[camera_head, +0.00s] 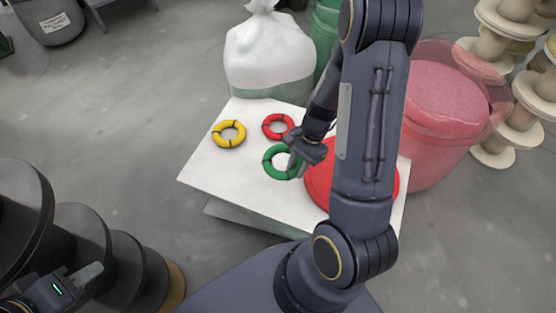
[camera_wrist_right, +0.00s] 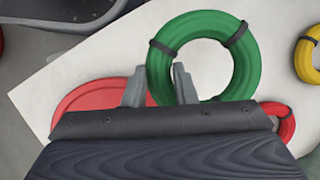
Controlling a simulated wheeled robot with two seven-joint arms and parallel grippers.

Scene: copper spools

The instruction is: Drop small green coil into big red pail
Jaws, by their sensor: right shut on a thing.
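The small green coil (camera_head: 268,163) is a ring with black bands at the front middle of the white table. It also shows in the right wrist view (camera_wrist_right: 250,62). My right gripper (camera_head: 294,165) is shut on the coil's right side in the head view; its fingers (camera_wrist_right: 158,88) straddle the ring in the wrist view. I cannot tell whether the coil touches the table. The big red pail (camera_head: 424,152) stands right of the table, partly hidden by my right arm. My left gripper (camera_head: 88,277) is at the bottom left, away from the table; its jaw opening is unclear.
A yellow coil (camera_head: 218,138) and a red coil (camera_head: 268,120) lie on the white table (camera_head: 215,175). A red round lid (camera_head: 318,188) lies under my right arm. A white bag (camera_head: 265,55) stands behind. Dark spools (camera_head: 80,230) are at left, pale spools (camera_head: 490,45) at right.

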